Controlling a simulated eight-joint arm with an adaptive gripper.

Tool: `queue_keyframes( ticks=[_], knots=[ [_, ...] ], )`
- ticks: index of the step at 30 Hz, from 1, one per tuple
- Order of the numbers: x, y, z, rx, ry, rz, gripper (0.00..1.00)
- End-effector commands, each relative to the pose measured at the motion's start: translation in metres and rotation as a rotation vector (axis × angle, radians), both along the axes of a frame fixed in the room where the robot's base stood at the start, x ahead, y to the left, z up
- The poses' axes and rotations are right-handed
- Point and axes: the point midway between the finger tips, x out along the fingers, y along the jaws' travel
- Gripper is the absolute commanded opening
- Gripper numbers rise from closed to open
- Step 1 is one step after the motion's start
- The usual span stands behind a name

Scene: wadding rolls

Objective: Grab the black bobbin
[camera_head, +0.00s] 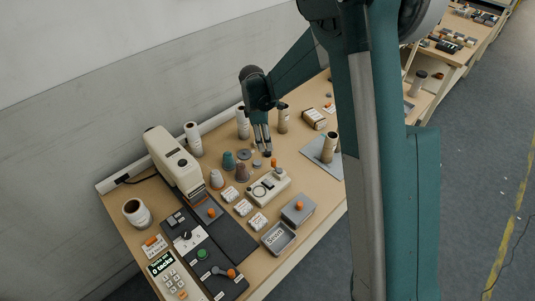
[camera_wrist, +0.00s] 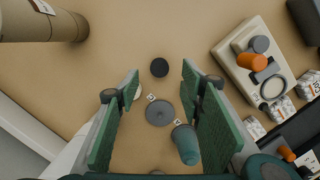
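The black bobbin is probably the small round black disc (camera_wrist: 159,67) lying on the table in the wrist view, in line with the gap between my fingertips. My gripper (camera_wrist: 160,73) is open and empty, its two green-padded fingers wide apart. In the head view my gripper (camera_head: 263,150) points down over the middle of the table. There the black disc cannot be clearly told apart from the dark fingertips. A larger grey disc (camera_wrist: 159,112) lies nearer in the wrist view, and a teal cone (camera_wrist: 185,143) sits by the right finger.
A beige device with an orange knob (camera_wrist: 252,62) stands right in the wrist view; it also shows in the head view (camera_head: 268,187). A cardboard roll (camera_wrist: 40,22) is upper left. Several spools, a metal tray (camera_head: 278,238) and a sewing-type machine (camera_head: 173,162) share the table.

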Motion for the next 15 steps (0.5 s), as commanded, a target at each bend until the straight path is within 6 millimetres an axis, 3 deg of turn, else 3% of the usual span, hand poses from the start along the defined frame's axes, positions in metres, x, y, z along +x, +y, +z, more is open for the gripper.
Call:
queue_keyframes(
  ticks=[15],
  knots=[
    [-0.0003, -0.0016, -0.0106, 0.000, 0.000, 0.000, 0.38]
  ],
)
